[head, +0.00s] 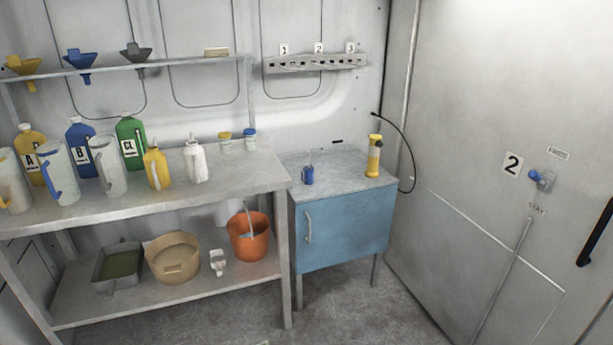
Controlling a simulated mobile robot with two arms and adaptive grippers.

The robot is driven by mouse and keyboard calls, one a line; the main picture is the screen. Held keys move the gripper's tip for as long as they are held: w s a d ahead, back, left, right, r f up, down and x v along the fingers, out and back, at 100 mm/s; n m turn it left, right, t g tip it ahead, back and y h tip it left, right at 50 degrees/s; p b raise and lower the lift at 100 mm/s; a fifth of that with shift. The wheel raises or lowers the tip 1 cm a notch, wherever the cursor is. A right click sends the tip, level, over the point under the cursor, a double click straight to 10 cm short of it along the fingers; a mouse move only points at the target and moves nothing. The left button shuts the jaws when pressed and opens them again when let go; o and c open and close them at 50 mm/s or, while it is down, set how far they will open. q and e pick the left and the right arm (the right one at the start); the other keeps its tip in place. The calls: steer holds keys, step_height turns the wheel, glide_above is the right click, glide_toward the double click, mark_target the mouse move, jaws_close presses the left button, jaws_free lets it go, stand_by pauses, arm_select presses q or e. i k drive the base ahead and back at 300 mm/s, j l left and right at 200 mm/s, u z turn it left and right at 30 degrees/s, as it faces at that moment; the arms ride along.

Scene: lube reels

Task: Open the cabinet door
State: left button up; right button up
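A blue cabinet (345,229) stands on thin legs at the middle right, with a grey metal top. Its blue front looks closed, with no gap that I can see. A pale vertical handle (308,227) sits near the left edge of the front. Neither of my grippers shows in the head view.
A small blue container (308,175) and a yellow cylinder (373,157) with a black hose stand on the cabinet top. A metal workbench (240,187) with bottles and jugs is close on the left. An orange bucket (248,238) sits on its lower shelf. Floor (370,310) in front is clear.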

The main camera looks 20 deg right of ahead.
mark_target(338, 229)
steer(key=i+j, duration=0.15)
steer(key=i, duration=0.35)
steer(key=i+j+z, duration=0.1)
steer(key=i, duration=0.35)
steer(key=i+j, duration=0.25)
steer(key=i, duration=0.25)
